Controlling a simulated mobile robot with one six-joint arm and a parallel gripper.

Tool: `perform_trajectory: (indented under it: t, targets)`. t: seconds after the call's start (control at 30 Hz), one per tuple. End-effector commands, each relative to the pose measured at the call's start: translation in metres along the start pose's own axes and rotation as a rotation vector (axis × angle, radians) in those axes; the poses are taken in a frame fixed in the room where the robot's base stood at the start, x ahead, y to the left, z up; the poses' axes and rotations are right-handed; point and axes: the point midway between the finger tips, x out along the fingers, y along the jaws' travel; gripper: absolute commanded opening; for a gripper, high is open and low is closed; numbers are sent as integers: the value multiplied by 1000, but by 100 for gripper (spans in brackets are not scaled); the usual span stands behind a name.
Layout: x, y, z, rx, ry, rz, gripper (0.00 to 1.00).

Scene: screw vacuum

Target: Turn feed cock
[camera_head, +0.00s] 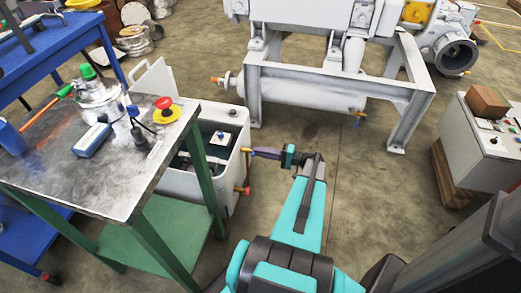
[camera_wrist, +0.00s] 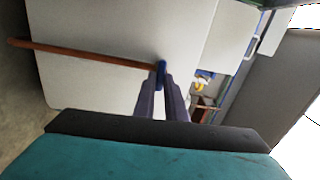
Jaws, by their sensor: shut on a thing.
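In the wrist view, a blue handle (camera_wrist: 161,72), apparently the feed cock, sits at the end of a copper-coloured pipe (camera_wrist: 90,53) in front of a pale panel. My gripper (camera_wrist: 162,85) has its two dark fingers closed on this handle. In the head view, my gripper (camera_head: 254,152) reaches left to the right side of the white open-topped box unit (camera_head: 235,165). A small brass-coloured fitting (camera_head: 246,150) shows at its fingertips. The handle itself is too small and covered to make out there.
An orange-red fitting (camera_head: 243,190) sticks out lower on the box. A metal-topped workbench (camera_head: 60,180) with green legs stands close on the left. A white machine frame (camera_head: 330,85) stands behind and a control cabinet (camera_head: 480,140) at right. Floor between is clear.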

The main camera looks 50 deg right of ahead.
Motion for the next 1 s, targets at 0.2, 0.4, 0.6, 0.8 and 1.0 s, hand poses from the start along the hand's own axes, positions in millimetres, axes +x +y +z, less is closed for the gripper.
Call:
perform_trajectory:
  t: [0.2, 0.4, 0.6, 0.8, 1.0]
  targets:
    - [-1, 0, 0, 62, 0, 0, 0]
    - [-2, 1, 1, 76, 0, 0, 0]
    - [-2, 1, 1, 75, 0, 0, 0]
    - [-1, 1, 0, 74, 0, 0, 30]
    - [0, 1, 0, 72, 0, 0, 30]
